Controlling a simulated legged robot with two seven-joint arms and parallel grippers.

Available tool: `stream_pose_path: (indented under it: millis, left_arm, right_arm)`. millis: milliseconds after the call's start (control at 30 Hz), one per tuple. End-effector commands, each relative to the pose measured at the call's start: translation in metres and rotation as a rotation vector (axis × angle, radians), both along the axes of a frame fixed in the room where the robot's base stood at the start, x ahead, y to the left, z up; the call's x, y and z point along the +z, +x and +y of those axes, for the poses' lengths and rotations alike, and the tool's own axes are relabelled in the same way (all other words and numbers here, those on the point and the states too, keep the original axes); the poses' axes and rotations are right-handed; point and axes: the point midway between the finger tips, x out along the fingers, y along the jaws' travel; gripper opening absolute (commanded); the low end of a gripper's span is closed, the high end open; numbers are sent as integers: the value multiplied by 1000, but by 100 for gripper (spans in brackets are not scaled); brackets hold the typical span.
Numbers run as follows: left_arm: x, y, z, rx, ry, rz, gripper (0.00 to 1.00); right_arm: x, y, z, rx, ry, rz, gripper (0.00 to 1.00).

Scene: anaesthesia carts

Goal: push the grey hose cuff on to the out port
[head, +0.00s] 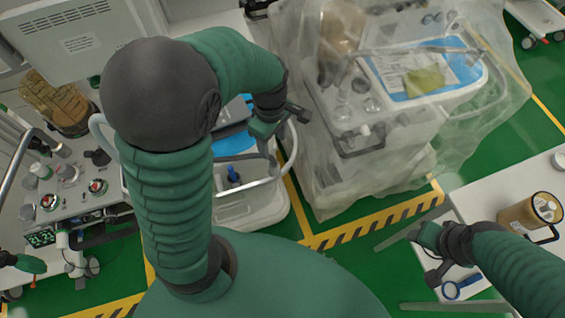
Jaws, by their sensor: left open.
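My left gripper (283,121) hangs over the middle cart with its two dark fingers apart. Nothing shows between them. A pale grey hose or rail (270,178) curves just below this gripper; I cannot tell whether they touch. My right gripper (424,258) is at the lower right, beside the white table, with its fingers spread and empty. I cannot make out the grey cuff or the out port for certain. My large green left arm hides much of the middle cart.
A cart with several knobs and canisters (68,172) stands at the left. A cart under clear plastic (440,150) stands at the back right.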

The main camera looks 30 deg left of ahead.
Motion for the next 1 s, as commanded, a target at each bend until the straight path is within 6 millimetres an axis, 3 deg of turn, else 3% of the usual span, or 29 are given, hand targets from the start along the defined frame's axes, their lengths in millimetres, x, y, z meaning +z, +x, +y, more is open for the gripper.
stream_pose_path:
  millis: [33, 200, 433, 633, 933, 1000]
  left_arm:
    - [-18, 0, -1, 0, 1, 7, 55]
    - [-60, 2, -5, -2, 5, 8, 55]
    - [-87, 1, -6, -3, 6, 3, 55]
    - [-123, -3, -4, -3, 4, 5, 55]
    - [-131, -1, -5, -4, 4, 1, 55]
    - [-131, -2, -5, -5, 4, 1, 46]
  right_arm:
    - [-5, 0, 0, 0, 0, 0, 54]
    - [-12, 0, 0, 0, 0, 0, 54]
    - [-16, 0, 0, 0, 0, 0, 54]
    - [-22, 0, 0, 0, 0, 0, 54]
    - [-22, 0, 0, 0, 0, 0, 54]
    - [-22, 0, 0, 0, 0, 0, 54]
